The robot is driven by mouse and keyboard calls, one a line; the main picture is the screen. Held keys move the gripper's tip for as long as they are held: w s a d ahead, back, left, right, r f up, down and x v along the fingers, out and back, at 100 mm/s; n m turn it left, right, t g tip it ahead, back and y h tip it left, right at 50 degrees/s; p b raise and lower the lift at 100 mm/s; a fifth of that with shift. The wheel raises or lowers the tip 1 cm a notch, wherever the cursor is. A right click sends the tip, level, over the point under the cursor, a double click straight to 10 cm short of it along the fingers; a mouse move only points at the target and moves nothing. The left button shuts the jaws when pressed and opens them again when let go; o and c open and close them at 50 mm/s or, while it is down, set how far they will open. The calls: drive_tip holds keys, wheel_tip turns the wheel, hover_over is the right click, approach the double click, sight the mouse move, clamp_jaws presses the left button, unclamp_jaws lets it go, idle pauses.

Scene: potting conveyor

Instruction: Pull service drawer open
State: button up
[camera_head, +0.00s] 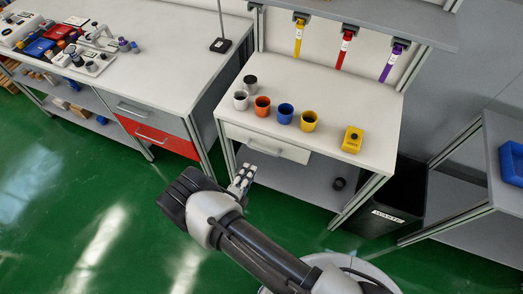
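A cream drawer (290,150) with a silver bar handle (264,148) sits under the top of the middle white table. Its front looks flush with the table frame, so it appears closed. The task's service drawer is likely this one, but no label shows. My gripper (246,172) is in front of and below the drawer's left part, pointing up towards the handle and apart from it in the picture. Its fingers are too small to tell whether they are open or shut.
On the table (335,140) stand several pots, including an orange pot (262,106), and a yellow box (352,139). The left bench has a grey drawer (145,112) and a red drawer (160,139). A black waste bin (392,205) stands right. Green floor (110,215) is clear.

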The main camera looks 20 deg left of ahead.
sight(261, 151)
drive_tip(key=b+x, duration=0.1)
drive_tip(key=x, duration=1.1)
drive_tip(key=shift+w+d+b, duration=0.15)
drive_tip(key=shift+w+b, duration=0.1)
drive_tip(key=shift+b, duration=0.15)
drive_tip(key=shift+c, duration=0.6)
clamp_jaws()
